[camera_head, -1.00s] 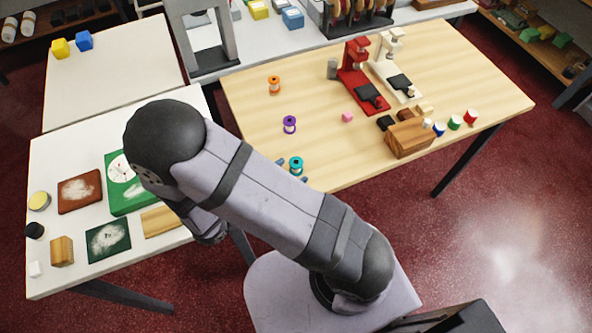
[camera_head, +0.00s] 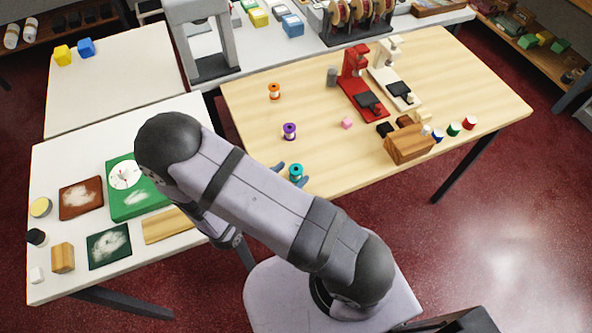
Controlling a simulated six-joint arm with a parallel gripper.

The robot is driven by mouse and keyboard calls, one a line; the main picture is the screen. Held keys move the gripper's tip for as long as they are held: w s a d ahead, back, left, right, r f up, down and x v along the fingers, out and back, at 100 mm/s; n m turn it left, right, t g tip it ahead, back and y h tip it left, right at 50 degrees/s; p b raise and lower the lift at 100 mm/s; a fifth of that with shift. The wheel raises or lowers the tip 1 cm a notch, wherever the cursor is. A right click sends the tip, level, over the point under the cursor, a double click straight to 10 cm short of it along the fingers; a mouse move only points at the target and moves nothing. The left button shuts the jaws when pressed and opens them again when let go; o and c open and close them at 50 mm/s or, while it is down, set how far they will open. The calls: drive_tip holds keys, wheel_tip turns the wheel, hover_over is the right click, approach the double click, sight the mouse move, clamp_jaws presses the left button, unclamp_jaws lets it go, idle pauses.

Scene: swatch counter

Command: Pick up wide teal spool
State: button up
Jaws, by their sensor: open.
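The teal spool (camera_head: 295,172) stands upright on the near edge of the wooden table. My gripper (camera_head: 291,174) is down at this spool, with one blue-grey fingertip at its left and the other at its lower right. The jaws are open, and the spool shows between them. I cannot tell whether either finger touches it. My own arm hides most of the gripper body. A purple spool (camera_head: 289,131) and an orange spool (camera_head: 274,91) stand farther back on the same table.
The wood around the purple spool is clear.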

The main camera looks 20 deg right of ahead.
sight(292, 174)
drive_tip(key=shift+p+x, duration=0.35)
drive_tip(key=shift+x, duration=1.35)
drive_tip(key=shift+s+d, duration=0.1)
drive_tip(key=c, duration=1.1)
drive_tip(key=shift+r, duration=0.2)
drive_tip(key=shift+r+b, duration=0.3)
drive_tip(key=shift+r, duration=4.55)
